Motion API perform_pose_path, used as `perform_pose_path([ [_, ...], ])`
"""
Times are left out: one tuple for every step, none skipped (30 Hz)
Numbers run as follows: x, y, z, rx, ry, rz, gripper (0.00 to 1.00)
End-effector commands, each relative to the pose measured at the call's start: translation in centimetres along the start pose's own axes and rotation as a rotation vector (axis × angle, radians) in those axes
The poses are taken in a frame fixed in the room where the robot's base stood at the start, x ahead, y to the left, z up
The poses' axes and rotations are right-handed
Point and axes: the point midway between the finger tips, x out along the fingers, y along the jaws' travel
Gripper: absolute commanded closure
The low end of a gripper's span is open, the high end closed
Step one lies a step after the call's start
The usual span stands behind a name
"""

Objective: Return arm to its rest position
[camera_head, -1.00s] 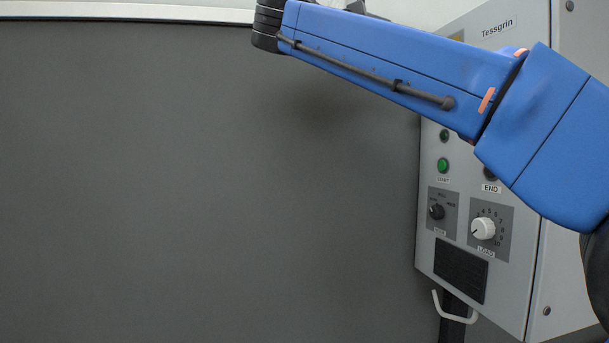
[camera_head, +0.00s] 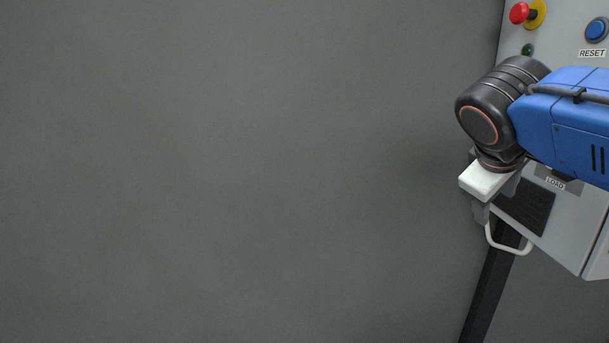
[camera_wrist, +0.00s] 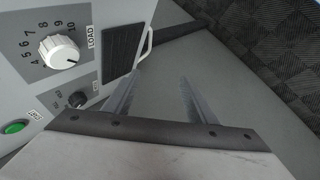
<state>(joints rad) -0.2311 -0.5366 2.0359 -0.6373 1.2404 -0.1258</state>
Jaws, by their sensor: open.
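My gripper (camera_head: 497,205) hangs at the right of the head view, below my black wrist joint, with its white body in front of the lower control panel. In the wrist view my gripper (camera_wrist: 162,77) shows two grey fingers spread apart, with nothing between them. The grey control panel (camera_head: 592,235) stands behind my blue arm, which covers much of its middle. Whether the fingers touch the panel cannot be told from the head view; in the wrist view they appear apart from its knobs.
The panel carries a red stop button (camera_head: 519,13), a blue RESET button (camera_head: 596,28), a white LOAD dial (camera_wrist: 60,52), a dark knob (camera_wrist: 77,99) and a green button (camera_wrist: 15,127). A pale handle (camera_head: 510,249) juts below. The left is plain grey wall (camera_head: 220,170).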

Motion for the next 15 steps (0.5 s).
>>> perform_pose_path([
  [1.2, -2.2, 2.0, 0.038, -0.003, -0.051, 0.49],
  [1.9, -3.6, 3.0, 0.062, -0.003, -0.086, 0.49],
  [2.7, -5.6, 4.3, 0.098, -0.002, -0.131, 0.49],
  [3.3, -7.0, 5.2, 0.126, -0.003, -0.164, 0.49],
  [3.9, -8.5, 6.2, 0.156, -0.002, -0.197, 0.49],
  [4.6, -10.5, 7.4, 0.197, -0.003, -0.240, 0.49],
  [5.2, -12.0, 8.3, 0.229, -0.005, -0.272, 0.49],
  [5.6, -13.4, 9.2, 0.263, -0.005, -0.302, 0.49],
  [6.2, -15.2, 10.2, 0.305, -0.008, -0.340, 0.49],
  [6.6, -16.5, 10.9, 0.336, -0.008, -0.366, 0.49],
  [6.9, -17.7, 11.5, 0.366, -0.010, -0.390, 0.49],
  [7.3, -19.1, 12.3, 0.406, -0.011, -0.419, 0.49],
  [7.6, -20.1, 12.8, 0.431, -0.013, -0.438, 0.49],
  [7.8, -20.9, 13.2, 0.454, -0.014, -0.455, 0.49],
  [8.1, -21.8, 13.6, 0.481, -0.014, -0.473, 0.49],
])
